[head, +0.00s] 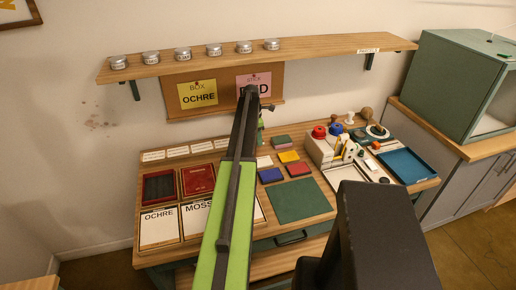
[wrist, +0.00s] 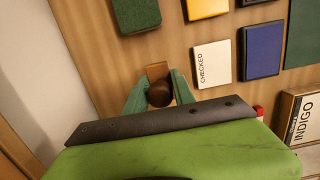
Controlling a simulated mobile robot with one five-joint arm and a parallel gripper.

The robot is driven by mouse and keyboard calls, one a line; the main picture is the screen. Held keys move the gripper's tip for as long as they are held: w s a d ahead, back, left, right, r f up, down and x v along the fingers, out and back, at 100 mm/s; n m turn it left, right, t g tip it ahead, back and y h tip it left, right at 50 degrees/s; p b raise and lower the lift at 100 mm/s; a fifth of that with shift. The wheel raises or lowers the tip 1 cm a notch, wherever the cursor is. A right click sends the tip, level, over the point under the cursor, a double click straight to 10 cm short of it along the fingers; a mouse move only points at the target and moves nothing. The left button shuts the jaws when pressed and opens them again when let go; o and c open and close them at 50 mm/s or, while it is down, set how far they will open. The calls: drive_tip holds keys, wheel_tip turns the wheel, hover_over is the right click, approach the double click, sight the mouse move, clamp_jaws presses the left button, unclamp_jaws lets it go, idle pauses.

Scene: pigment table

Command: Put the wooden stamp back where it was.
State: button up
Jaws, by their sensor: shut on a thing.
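The wooden stamp shows in the wrist view as a dark brown round knob (wrist: 158,94) with a lighter wooden block at its far side. My gripper (wrist: 159,80) is shut on it, one green finger on each side of the knob. In the head view my gripper (head: 261,135) is over the back of the table, left of the colour pads, and my arm crosses the middle of the picture. The stamp cannot be made out there. I cannot tell whether its base touches the table.
A white CHECKED card (wrist: 213,64) and colour pads, including a dark green pad (wrist: 136,14), lie near my gripper. In the head view, a white rack (head: 322,150) with several stamps stands right. A wall shelf (head: 300,52) with tins and a pinboard (head: 215,102) are behind.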

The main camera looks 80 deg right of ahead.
wheel_tip(320, 180, down, 4)
drive_tip(key=b, duration=0.3)
drive_tip(key=shift+f+b, duration=0.15)
drive_tip(key=shift+b, duration=0.2)
drive_tip(key=shift+r, duration=0.25)
drive_tip(key=shift+f, duration=0.2)
drive_tip(key=o, duration=1.1)
drive_tip(key=shift+c, duration=0.2)
drive_tip(key=shift+r, duration=0.1)
drive_tip(key=r+p, duration=0.4)
drive_tip(key=w+r+p, duration=0.1)
drive_tip(key=r+p, duration=0.7)
drive_tip(key=shift+w+a+r+p, duration=0.15)
drive_tip(key=shift+a+r+p, duration=0.05)
drive_tip(key=shift+a+p, duration=0.1)
drive_tip(key=shift+f, duration=0.15)
